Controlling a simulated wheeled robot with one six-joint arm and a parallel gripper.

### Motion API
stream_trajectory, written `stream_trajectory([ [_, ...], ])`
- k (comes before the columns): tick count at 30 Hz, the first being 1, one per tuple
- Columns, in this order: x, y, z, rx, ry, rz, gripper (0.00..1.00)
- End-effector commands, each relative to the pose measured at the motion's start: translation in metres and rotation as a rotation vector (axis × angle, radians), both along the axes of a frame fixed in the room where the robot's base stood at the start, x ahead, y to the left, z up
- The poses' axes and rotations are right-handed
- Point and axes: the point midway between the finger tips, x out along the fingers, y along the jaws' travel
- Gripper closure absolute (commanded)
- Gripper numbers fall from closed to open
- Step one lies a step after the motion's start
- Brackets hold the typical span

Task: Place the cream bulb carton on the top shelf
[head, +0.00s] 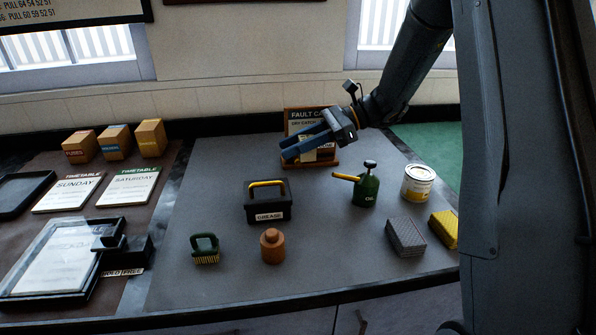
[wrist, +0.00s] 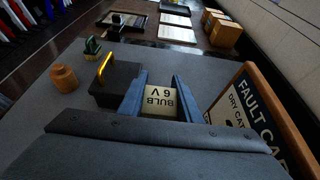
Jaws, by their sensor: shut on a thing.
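The cream bulb carton (wrist: 160,102), marked "BULB 6V", is between the two blue fingers of my gripper (wrist: 158,88) in the wrist view. My gripper is shut on it. In the head view my gripper (head: 305,148) is over the back of the grey mat, in front of the fault card stand (head: 301,120). A small cream part of the carton (head: 309,156) shows by the fingers, mostly hidden. Whether the carton touches the mat or the stand I cannot tell. No shelf is clearly in view.
A black grease box (head: 268,203), green oil can (head: 367,187), white tin (head: 418,183), brush (head: 205,248), brown weight (head: 272,246), grey block (head: 405,237) and yellow block (head: 443,229) stand on the mat. Cartons (head: 115,141) and timetable cards (head: 128,187) lie left. The mat's front left is clear.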

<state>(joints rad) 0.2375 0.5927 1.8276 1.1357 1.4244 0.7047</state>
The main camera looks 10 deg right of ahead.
Motion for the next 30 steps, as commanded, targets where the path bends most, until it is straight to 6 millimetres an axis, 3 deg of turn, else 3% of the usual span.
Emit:
stream_trajectory([
  [6, -0.001, 0.0, -0.035, 0.001, 0.004, -0.001, 0.94],
  [11, 0.0, 0.0, -0.045, 0.0, 0.002, -0.001, 0.94],
  [19, -0.001, 0.0, -0.08, 0.0, 0.005, 0.0, 0.94],
  [30, -0.001, 0.0, -0.086, 0.0, 0.001, 0.0, 0.94],
])
